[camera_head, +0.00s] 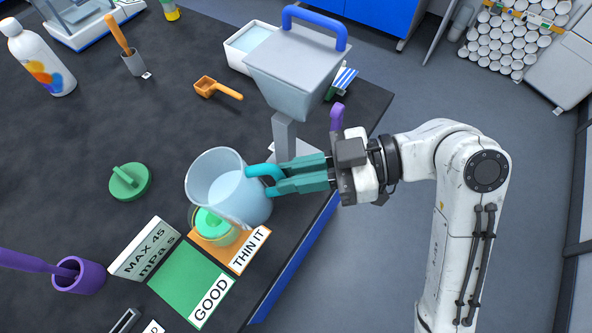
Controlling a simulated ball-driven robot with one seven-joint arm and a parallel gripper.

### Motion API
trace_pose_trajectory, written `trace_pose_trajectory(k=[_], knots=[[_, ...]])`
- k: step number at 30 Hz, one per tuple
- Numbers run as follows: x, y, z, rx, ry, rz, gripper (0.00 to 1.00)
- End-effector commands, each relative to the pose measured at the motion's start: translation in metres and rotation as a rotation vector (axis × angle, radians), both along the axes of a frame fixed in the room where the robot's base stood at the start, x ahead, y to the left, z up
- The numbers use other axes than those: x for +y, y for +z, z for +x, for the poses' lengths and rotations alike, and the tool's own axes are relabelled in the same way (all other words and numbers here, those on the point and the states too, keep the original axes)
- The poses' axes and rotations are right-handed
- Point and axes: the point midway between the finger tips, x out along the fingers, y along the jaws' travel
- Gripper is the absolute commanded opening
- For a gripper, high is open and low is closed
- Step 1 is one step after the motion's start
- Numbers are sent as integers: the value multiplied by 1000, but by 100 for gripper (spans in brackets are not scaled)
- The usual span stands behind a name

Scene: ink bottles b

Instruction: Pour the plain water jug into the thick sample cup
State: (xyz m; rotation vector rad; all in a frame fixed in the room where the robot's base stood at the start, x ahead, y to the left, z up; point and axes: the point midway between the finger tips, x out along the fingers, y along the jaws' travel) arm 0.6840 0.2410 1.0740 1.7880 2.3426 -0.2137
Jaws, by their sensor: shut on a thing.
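My gripper (302,174) is shut on the turquoise handle of the clear jug (256,198). The jug holds pale water and is over the table's right part, partly covering the sample cup. It looks tilted with its mouth toward the left; whether water is leaving it is hard to tell. The small cup (213,234) with green contents stands on the orange mat (235,258) labelled THIN IT, below the jug. The jug hides part of the cup, and I cannot tell whether they touch.
A green mat (188,279) labelled GOOD is bare beside the orange one. A MAX 45 mPa.s sign (145,248), green lid (130,182) and purple cup (84,277) stand to the left. A grey hopper (297,70) with a blue handle stands behind. The table's right edge is close.

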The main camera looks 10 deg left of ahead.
Motion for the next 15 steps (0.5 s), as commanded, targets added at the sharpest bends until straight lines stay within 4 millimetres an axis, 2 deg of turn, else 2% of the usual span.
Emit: trace_pose_trajectory(k=[6, 15], knots=[[3, -24, -1, 31, -2, 106, 0], [8, -40, -2, 69, 0, 258, 0]])
